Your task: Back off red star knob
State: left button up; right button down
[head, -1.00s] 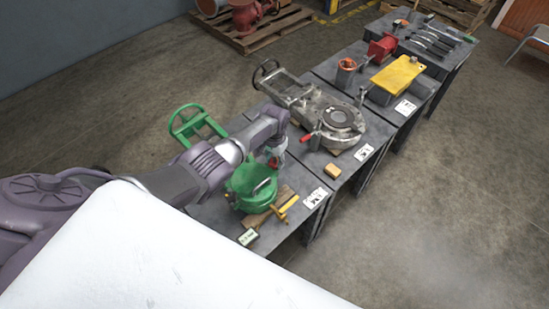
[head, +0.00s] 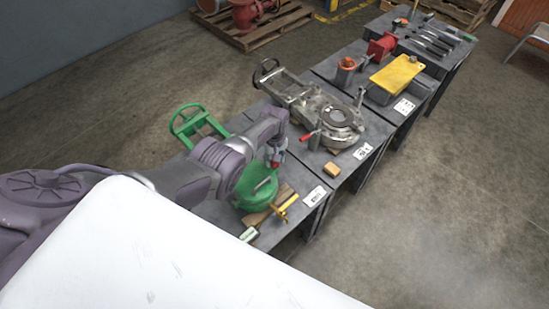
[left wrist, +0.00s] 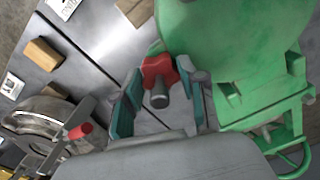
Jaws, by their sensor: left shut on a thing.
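The red star knob (left wrist: 158,72) shows in the left wrist view with a grey stud at its middle. It sits between the two teal-padded fingers of my left gripper (left wrist: 164,84), which is shut on it. The knob is beside the green machine body (left wrist: 235,35). In the head view my left gripper (head: 275,152) reaches down at the back of the green machine (head: 258,187). The knob is mostly hidden there. My right gripper is not in view.
A green handwheel (head: 190,122) stands behind my left arm. A yellow-handled tool (head: 283,207) and a wooden piece lie in front of the green machine. A tan block (head: 332,169) and a grey machine (head: 335,118) with a red handle stand on the neighbouring table.

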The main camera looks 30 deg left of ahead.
pick_arm(q)
jog(key=n, duration=0.6)
jog(key=shift+s, duration=0.1)
jog(key=n, duration=0.6)
jog(key=shift+n, duration=0.4)
jog(key=o, duration=1.2)
jog(key=shift+c, duration=0.2)
jog(key=shift+r, duration=0.5)
notch_tip(320, 180, up, 11)
